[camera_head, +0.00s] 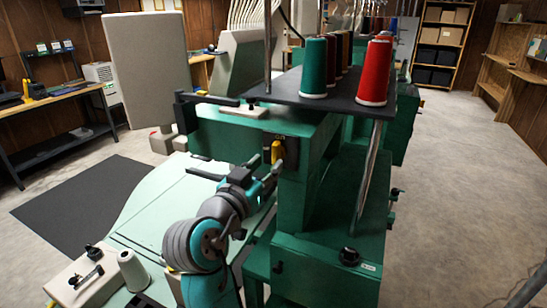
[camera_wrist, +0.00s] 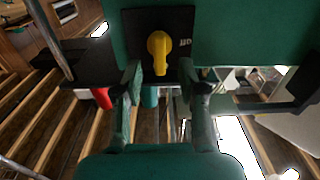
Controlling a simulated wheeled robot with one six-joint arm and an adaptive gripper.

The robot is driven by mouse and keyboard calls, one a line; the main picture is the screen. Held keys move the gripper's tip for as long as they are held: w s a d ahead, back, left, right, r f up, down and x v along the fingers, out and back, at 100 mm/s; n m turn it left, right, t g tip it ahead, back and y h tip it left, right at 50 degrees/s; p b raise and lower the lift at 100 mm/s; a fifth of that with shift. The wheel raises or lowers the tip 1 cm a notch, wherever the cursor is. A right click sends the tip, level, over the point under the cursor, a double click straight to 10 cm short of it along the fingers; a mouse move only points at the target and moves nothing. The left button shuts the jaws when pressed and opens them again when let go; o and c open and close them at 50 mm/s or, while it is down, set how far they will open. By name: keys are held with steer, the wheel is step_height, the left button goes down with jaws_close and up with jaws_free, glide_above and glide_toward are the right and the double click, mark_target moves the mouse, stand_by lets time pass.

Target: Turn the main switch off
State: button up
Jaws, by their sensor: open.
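The main switch is a yellow knob (camera_head: 277,152) on a dark plate on the near face of the green machine body. In the wrist view the yellow knob (camera_wrist: 158,52) has a round head with its handle pointing down in the picture, on a black plate (camera_wrist: 183,24). My gripper (camera_head: 270,177) is close to the machine face, just below the switch in the head view. In the wrist view my gripper (camera_wrist: 162,82) is open and empty, its fingers on either side of the view, with the knob beyond the gap between the tips. I see no contact with the knob.
Green (camera_head: 314,68) and red (camera_head: 375,72) thread cones stand on the dark rack above the switch. A black lever (camera_head: 207,98) projects to the left of it. A pale table (camera_head: 150,205) lies below my arm, with a white cone (camera_head: 133,271) on it.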

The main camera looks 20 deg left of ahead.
mark_target(274, 157)
steer(key=shift+w, duration=2.25)
jaws_close()
